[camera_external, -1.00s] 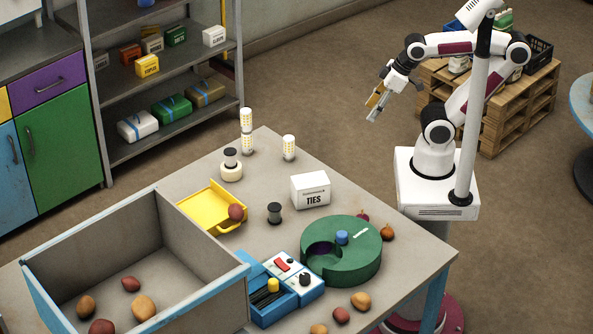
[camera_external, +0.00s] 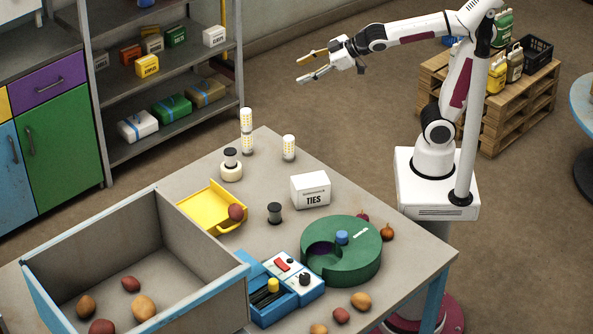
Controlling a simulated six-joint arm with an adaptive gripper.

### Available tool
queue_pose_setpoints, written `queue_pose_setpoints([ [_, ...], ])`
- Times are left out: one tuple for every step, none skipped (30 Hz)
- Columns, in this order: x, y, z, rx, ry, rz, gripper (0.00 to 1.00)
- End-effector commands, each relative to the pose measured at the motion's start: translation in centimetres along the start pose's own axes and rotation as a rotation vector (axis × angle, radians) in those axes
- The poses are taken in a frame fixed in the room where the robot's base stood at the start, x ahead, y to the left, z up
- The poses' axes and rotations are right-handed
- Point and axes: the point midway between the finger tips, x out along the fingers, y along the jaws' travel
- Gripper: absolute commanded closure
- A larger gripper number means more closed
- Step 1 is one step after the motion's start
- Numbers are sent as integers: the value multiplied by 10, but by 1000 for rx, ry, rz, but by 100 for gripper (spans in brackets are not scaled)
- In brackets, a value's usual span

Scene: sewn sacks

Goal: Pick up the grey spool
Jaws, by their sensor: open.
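A small dark spool with greyish thread (camera_external: 274,213) stands upright on the table, between the yellow tray and the white TIES box. Another small spool with a dark top and pale middle (camera_external: 231,157) stands on a cream roll farther back. My gripper (camera_external: 299,68) is open and empty. It is high in the air, above and well away from the dark spool, with its fingers pointing left.
A yellow tray (camera_external: 186,206) with a reddish potato, a TIES box (camera_external: 310,190), a green round drum (camera_external: 345,265) and a blue-white control box (camera_external: 299,276) surround the spool. A large open bin (camera_external: 205,240) stands front left. Perforated yellow-white cylinders (camera_external: 289,148) stand behind.

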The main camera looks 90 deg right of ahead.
Motion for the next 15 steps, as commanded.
queue_pose_setpoints([
  [9,-1,-14,-18,30,-3,50],
  [14,-2,-23,-30,50,-5,50],
  [20,-3,-35,-46,79,-9,50],
  [25,-5,-43,-58,99,-12,50],
  [29,-7,-51,-70,119,-17,50],
  [35,-10,-63,-86,147,-24,50],
  [40,-12,-70,-98,166,-31,50],
  [44,-15,-79,-111,188,-38,50],
  [50,-19,-88,-128,213,-49,50],
  [54,-23,-96,-139,233,-59,50],
  [58,-26,-103,-152,252,-68,50],
  [63,-32,-112,-170,277,-83,50],
  [67,-36,-119,-181,295,-94,50],
  [71,-41,-125,-194,313,-107,50],
  [76,-48,-133,-211,337,-124,50],
])
